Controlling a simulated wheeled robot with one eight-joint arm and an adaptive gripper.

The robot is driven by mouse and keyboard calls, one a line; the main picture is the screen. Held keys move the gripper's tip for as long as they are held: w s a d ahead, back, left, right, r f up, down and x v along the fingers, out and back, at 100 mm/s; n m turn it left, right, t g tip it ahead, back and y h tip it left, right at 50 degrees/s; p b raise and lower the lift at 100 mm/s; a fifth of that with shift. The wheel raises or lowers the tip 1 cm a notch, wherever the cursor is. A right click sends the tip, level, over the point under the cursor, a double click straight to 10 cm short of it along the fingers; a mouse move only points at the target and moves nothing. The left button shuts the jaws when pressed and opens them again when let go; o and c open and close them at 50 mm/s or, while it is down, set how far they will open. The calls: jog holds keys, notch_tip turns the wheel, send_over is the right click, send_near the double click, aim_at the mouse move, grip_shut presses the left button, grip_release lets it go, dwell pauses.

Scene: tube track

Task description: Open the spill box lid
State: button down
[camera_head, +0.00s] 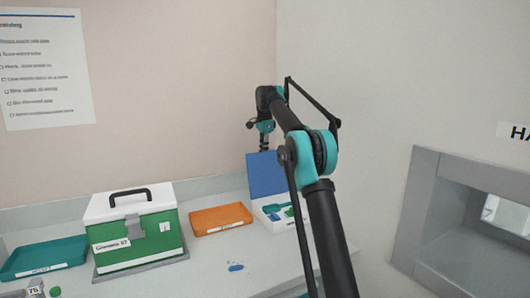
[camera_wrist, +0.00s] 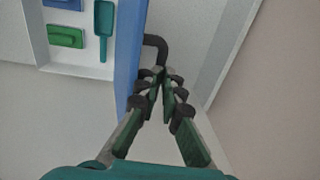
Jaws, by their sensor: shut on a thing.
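The spill box (camera_head: 277,226) is a white box at the back right of the counter in the head view. Its blue lid (camera_head: 267,174) stands up, roughly upright, so the box is open. In the wrist view the lid (camera_wrist: 128,50) shows nearly edge-on, with a black handle (camera_wrist: 161,44) on its outer side. My gripper (camera_wrist: 160,76) is shut on this handle, beside the lid. In the head view the fingers are mostly hidden behind the lid. A teal scoop (camera_wrist: 103,30) and green packs (camera_wrist: 66,37) lie inside the box.
A green case with a white lid (camera_head: 137,226) stands left of an orange tray (camera_head: 220,218). A teal tray (camera_head: 42,257) lies at far left. A small blue object (camera_head: 236,267) lies on the counter front. Walls rise close behind and to the right.

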jog(key=shift+w+a+f, duration=0.25)
jog(key=shift+f, duration=0.2)
jog(key=shift+w+a+f, duration=0.2)
jog(key=shift+f, duration=0.2)
jog(key=c, duration=1.6)
grip_release()
jog(key=shift+w, duration=0.1)
jog(key=shift+a, duration=0.1)
jog(key=shift+w+f, duration=0.25)
jog(key=shift+f, duration=0.05)
notch_tip(320, 180, up, 8)
jog(key=shift+s+d, duration=0.25)
jog(key=shift+s, duration=0.2)
